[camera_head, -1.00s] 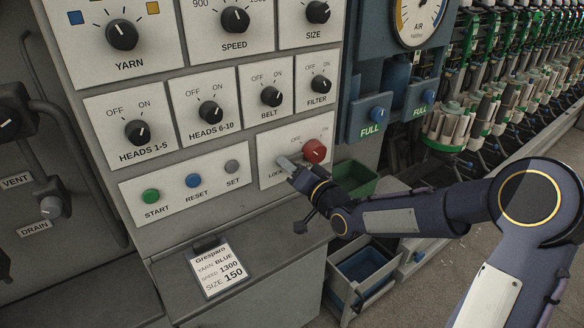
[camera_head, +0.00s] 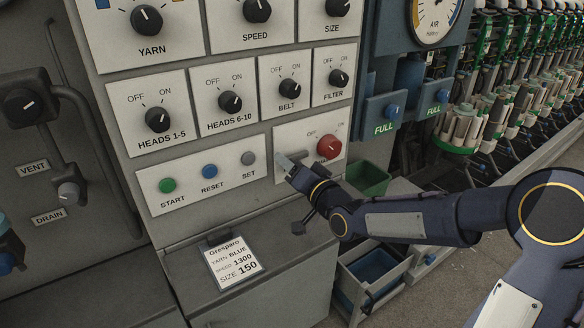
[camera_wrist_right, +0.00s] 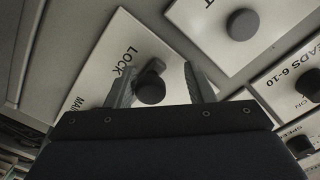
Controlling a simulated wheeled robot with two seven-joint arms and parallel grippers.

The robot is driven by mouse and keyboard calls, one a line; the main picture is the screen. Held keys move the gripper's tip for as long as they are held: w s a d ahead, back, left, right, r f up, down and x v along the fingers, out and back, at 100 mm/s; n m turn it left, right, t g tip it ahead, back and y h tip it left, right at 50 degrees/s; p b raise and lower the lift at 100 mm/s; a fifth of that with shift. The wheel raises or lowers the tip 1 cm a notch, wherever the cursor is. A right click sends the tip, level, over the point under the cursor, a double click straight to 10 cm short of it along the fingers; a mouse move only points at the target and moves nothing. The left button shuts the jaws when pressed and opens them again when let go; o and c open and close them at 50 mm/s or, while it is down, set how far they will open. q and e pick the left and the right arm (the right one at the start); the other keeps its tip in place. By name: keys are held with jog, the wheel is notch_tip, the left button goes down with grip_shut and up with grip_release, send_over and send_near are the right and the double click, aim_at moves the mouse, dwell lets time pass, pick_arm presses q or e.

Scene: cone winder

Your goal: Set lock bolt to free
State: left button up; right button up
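The lock bolt (camera_wrist_right: 150,90) shows in the right wrist view as a dark round knob with a short stem, beside the word LOCK on a white plate. My right gripper (camera_wrist_right: 158,72) is open, with one finger on each side of the knob; I cannot tell whether either finger touches it. In the head view the right gripper (camera_head: 287,160) is at the left part of the lock plate (camera_head: 292,137) and hides the bolt and its label. The red main knob (camera_head: 329,146) is on the same plate, just right of the gripper. My left gripper is not in view.
The start (camera_head: 167,186), reset (camera_head: 209,171) and set (camera_head: 248,158) buttons lie left of the gripper. The belt knob (camera_head: 289,87) and filter knob (camera_head: 338,78) are above. A ledge with an order card (camera_head: 234,263) is below, and a green bin (camera_head: 368,178) is to the right.

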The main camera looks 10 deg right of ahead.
jog(key=shift+s+d+f, duration=0.1)
jog(key=b+v, duration=0.1)
jog(key=v, duration=0.6)
jog(key=shift+s, duration=0.3)
jog(key=shift+d, duration=0.1)
jog(key=w+m+p, duration=0.1)
jog(key=m+p, duration=0.3)
jog(key=m, duration=0.4)
jog(key=w+m+p, duration=0.2)
jog(key=m+p, duration=0.2)
jog(key=m, duration=0.4)
jog(key=w+a+m+p, duration=0.1)
jog(key=w+m+p, duration=0.1)
jog(key=m+p, duration=0.3)
jog(key=shift+w+m, duration=0.2)
jog(key=shift+m, duration=1.3)
jog(key=shift+d, duration=0.1)
